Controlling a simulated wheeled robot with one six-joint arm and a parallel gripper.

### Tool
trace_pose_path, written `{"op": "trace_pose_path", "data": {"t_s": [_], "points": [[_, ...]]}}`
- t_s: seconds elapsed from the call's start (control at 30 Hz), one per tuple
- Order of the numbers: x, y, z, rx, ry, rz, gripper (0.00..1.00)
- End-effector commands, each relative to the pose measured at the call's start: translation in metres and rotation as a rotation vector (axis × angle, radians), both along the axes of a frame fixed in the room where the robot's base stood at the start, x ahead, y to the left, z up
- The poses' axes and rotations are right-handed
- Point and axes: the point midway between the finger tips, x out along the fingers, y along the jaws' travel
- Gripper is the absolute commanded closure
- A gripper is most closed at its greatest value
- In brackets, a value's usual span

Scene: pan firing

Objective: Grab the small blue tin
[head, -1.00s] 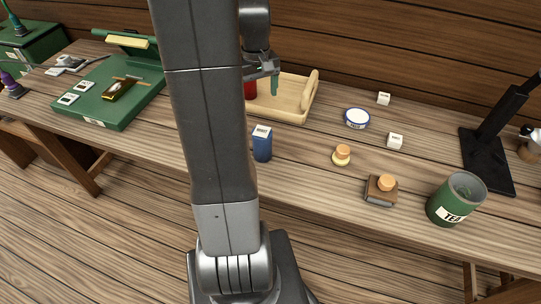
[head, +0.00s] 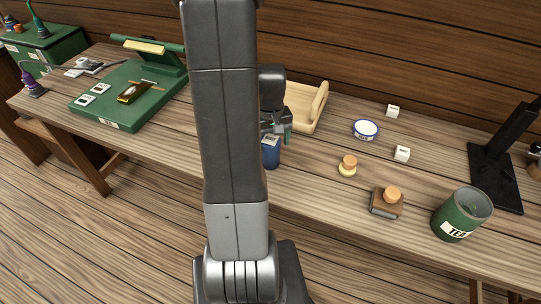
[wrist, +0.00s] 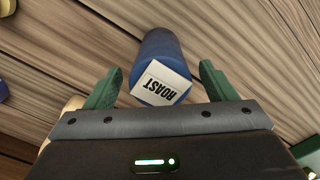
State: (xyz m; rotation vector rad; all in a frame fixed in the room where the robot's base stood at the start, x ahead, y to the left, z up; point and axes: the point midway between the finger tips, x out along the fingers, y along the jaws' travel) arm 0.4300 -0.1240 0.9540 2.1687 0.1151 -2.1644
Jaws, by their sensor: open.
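A small upright blue tin (head: 271,158) stands near the front edge of the bench, its upper part partly hidden by my gripper. In the wrist view the blue tin (wrist: 160,47) shows a white top label reading "ROAST". My gripper (head: 284,131) is just above it, fingers pointing down. In the wrist view my gripper (wrist: 158,85) is open, its green fingers on either side of the label end, with a gap on each side. A flat round tin (head: 365,130) with a blue rim and white top lies farther right.
A wooden tray (head: 310,108) is behind my gripper. A green press (head: 130,95) stands left.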

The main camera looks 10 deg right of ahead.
Motion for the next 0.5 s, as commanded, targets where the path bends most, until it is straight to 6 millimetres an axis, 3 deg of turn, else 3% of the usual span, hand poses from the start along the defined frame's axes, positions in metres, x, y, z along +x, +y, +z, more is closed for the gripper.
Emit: {"op": "trace_pose_path", "data": {"t_s": [0.3, 0.5], "points": [[-0.002, 0.0, -0.037, 0.0, 0.005, 0.0, 0.22], [-0.002, 0.0, -0.045, 0.0, 0.002, 0.0, 0.22]]}}
